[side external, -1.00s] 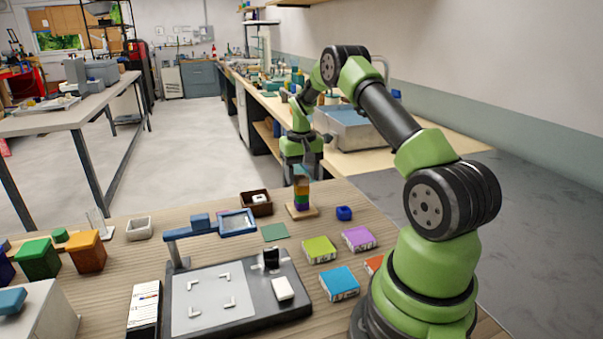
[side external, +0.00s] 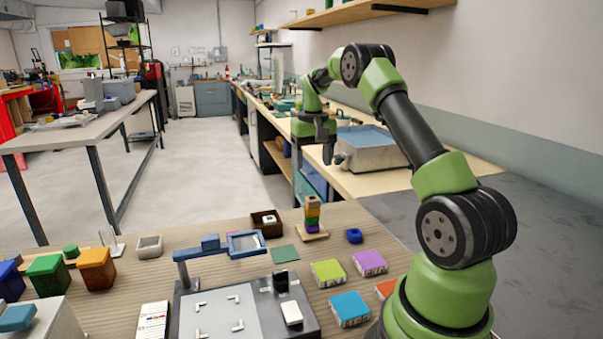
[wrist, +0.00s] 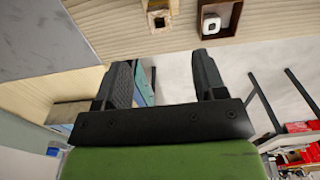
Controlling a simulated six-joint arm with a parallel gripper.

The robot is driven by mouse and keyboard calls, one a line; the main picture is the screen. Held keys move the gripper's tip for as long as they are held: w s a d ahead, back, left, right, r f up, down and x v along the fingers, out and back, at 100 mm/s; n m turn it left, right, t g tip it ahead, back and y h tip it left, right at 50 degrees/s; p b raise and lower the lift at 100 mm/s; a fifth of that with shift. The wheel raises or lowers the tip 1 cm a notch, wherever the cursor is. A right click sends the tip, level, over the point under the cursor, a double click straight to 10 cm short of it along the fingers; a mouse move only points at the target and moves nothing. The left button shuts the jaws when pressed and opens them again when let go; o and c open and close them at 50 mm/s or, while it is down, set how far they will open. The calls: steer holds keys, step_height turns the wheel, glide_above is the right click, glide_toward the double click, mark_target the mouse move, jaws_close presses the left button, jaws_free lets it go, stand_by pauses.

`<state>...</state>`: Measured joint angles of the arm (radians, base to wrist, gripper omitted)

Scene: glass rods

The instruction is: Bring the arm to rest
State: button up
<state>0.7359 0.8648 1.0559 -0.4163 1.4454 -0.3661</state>
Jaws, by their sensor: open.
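My gripper (side external: 312,160) is raised in the air above the far edge of the wooden table. Its two dark fingers point down, apart and empty. A stack of coloured blocks (side external: 312,213) stands upright on a small wooden base (side external: 313,234), below the gripper with a clear gap between them. In the wrist view my gripper (wrist: 160,65) shows both fingers spread with nothing between them. The stack (wrist: 159,19) is seen there from above, near the top edge.
A brown box (side external: 267,231) with a white item inside is left of the stack. A blue ring-like piece (side external: 354,236) lies right of it. Coloured boxes, a framed magnifier (side external: 246,243) and a grey plate are nearer. A metal basin (side external: 372,158) stands on the side bench behind.

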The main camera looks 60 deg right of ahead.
steer(key=s+a+r+n+t, duration=0.1)
steer(key=a+r+t, duration=0.1)
steer(key=a+r, duration=0.6)
steer(key=s+a+r+n+t, duration=0.2)
steer(key=a+r, duration=0.4)
steer(key=a, duration=0.5)
steer(key=s+a+f+n+t+y, duration=0.1)
steer(key=s+a+n+t+y, duration=0.1)
steer(key=s+a, duration=0.9)
steer(key=shift+s+a+f+t, duration=0.25)
steer(key=shift+s+t, duration=0.35)
steer(key=shift+s, duration=0.45)
steer(key=shift+d, duration=0.1)
